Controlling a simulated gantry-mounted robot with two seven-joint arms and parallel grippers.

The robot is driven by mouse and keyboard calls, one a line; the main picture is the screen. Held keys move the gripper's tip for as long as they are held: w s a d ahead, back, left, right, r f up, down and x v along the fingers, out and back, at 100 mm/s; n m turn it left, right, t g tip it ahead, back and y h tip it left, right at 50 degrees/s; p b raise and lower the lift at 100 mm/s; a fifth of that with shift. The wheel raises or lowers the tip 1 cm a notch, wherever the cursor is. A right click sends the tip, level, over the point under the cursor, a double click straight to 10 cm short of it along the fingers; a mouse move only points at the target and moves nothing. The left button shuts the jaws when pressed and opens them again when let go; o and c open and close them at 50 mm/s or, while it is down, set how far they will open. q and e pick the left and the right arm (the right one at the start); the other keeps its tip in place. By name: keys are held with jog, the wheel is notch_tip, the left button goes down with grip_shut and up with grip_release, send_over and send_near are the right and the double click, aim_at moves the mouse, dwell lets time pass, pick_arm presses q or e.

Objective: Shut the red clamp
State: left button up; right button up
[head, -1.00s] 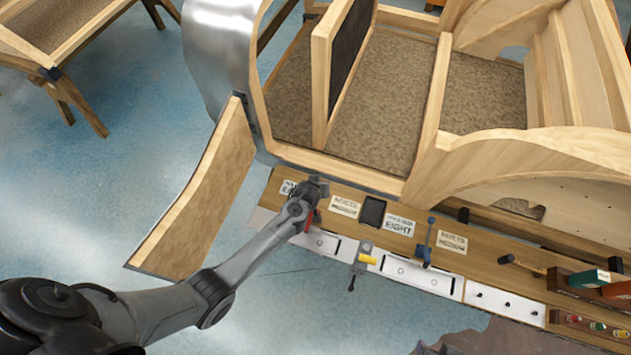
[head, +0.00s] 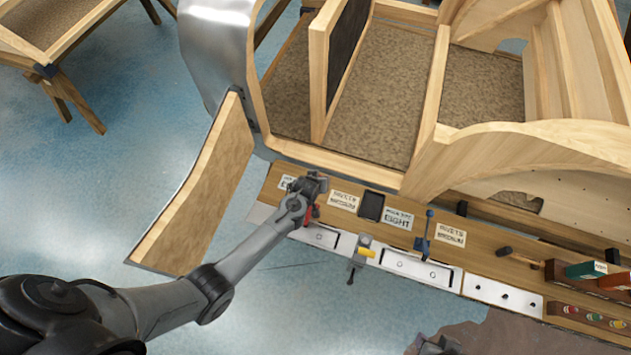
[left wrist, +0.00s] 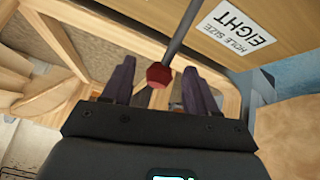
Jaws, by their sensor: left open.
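The red clamp (head: 310,214) is at the left end of the wooden bench, mostly covered by my left arm in the head view. In the left wrist view its rod ends in a dark red knob (left wrist: 159,75). My left gripper (head: 314,183) is over the clamp at the bench's left end. In the left wrist view the left gripper (left wrist: 160,88) is open, with one finger on each side of the knob. I see no clear contact between the fingers and the knob. My right gripper is not clearly seen.
A yellow clamp (head: 363,252) and a blue clamp (head: 425,236) stand further right along the bench (head: 480,252). A hammer (head: 520,259) and several bottles lie beyond. The wooden bodyframe (head: 340,168) rises behind; its open door (head: 200,195) hangs left of my left arm.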

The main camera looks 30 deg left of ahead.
pick_arm(q)
jog(key=p+v, duration=0.1)
jog(key=v, duration=0.9)
jog(key=shift+s+r, duration=0.2)
jog(key=shift+s, duration=0.1)
jog(key=s+a+r+m+g+p, duration=0.1)
jog(key=s+r+p, duration=0.4)
jog(key=s+p, duration=0.5)
jog(key=s+d+r+m+g+h, duration=0.1)
jog(key=s+r+m, duration=0.2)
jog(key=s+r, duration=0.3)
jog(key=s+d+r+m+g+p, duration=0.1)
jog(key=s+r+m, duration=0.2)
jog(key=s+r, duration=0.4)
notch_tip(320, 180, up, 6)
jog(key=shift+d+f+m+g+h, duration=0.1)
jog(key=shift+d+m+g+h, duration=0.2)
jog(key=shift+d+h, duration=0.1)
